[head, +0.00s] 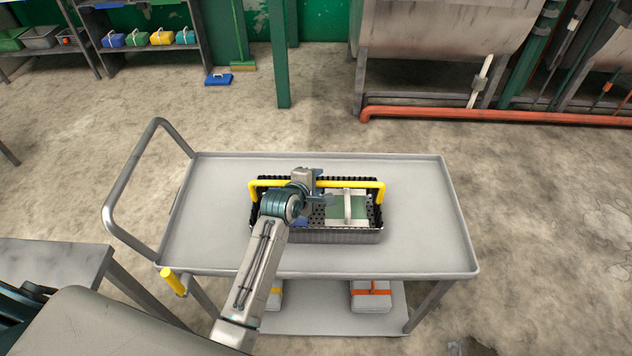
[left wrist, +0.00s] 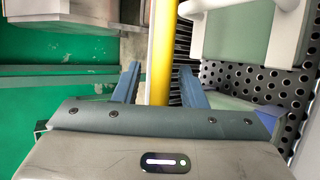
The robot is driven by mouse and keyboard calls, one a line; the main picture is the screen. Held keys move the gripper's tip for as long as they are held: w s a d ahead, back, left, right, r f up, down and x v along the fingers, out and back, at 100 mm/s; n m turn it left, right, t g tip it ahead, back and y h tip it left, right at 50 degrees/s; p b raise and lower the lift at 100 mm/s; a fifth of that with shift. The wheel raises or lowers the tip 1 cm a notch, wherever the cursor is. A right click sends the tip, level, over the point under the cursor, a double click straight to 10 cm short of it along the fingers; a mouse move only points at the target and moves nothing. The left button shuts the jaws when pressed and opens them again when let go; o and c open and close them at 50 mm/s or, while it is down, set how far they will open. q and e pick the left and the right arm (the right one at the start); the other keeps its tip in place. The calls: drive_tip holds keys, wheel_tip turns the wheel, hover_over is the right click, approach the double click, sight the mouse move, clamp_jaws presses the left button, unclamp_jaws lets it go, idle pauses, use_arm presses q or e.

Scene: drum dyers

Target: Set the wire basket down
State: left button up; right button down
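The wire basket (head: 345,236) is dark, with perforated walls and a yellow bar handle (head: 353,184) across its top. It sits level on the grey cart's top (head: 420,215), near the middle. A green and white item (head: 346,208) with a white handle lies in its right part, and a bit of blue shows beside it. My left gripper (head: 318,186) is over the basket at the handle. In the left wrist view its fingers (left wrist: 160,85) stand apart on either side of the yellow handle (left wrist: 162,45), with a gap visible. My right gripper is out of view.
The cart's tubular push handle (head: 120,190) rises at the left. White cases with yellow and orange bands (head: 371,296) lie on its lower shelf. The cart top is clear around the basket. A grey bench (head: 50,262) stands at lower left, and a green post (head: 280,60) behind.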

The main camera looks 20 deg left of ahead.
use_arm(q)
drive_tip(key=b+v, duration=0.2)
drive_tip(key=v, duration=1)
drive_tip(key=shift+r, duration=0.1)
